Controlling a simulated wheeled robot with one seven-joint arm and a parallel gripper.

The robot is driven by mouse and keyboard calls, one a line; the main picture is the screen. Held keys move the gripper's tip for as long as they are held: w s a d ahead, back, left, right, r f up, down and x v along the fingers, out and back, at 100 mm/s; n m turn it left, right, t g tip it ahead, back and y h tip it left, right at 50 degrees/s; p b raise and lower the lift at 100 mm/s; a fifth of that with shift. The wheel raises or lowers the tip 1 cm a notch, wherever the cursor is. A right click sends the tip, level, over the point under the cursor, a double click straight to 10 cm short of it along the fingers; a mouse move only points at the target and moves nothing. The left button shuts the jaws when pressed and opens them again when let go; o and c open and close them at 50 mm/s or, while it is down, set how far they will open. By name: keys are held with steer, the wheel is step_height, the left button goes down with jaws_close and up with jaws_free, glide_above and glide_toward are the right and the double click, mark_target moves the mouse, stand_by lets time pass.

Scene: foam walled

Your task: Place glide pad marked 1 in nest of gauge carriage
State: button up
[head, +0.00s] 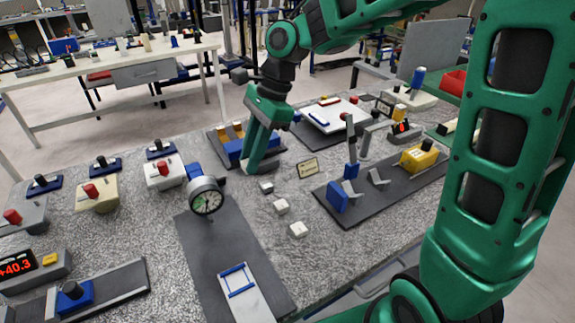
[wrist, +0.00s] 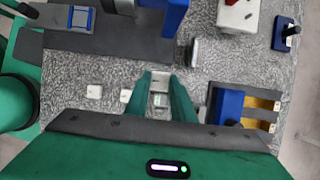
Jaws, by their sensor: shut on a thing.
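My gripper (wrist: 161,90) points down and is shut on a small pale grey glide pad (wrist: 160,101) at table level; any mark on it is not readable. In the head view my gripper (head: 262,168) hides part of this area, and the pad (head: 266,187) shows at its tip. Two more white pads lie in a row beside it, a near one (head: 281,206) and a farther one (head: 298,229). The gauge carriage (head: 245,300) is a light plate with a blue-framed nest (head: 238,280), which looks empty, on a dark rail. It also shows in the wrist view (wrist: 80,18).
A blue and yellow block holder (head: 232,148) is behind my gripper. A dark plate with a blue fixture (head: 338,197) lies to the right.

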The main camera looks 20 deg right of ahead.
glide_above(278, 182)
steer(key=d, duration=0.1)
step_height(278, 182, down, 6)
steer(key=shift+w+d+r, duration=0.1)
steer(key=shift+w+d, duration=0.05)
steer(key=shift+f, duration=2.05)
steer(key=shift+f, duration=0.1)
steer(key=o, duration=1)
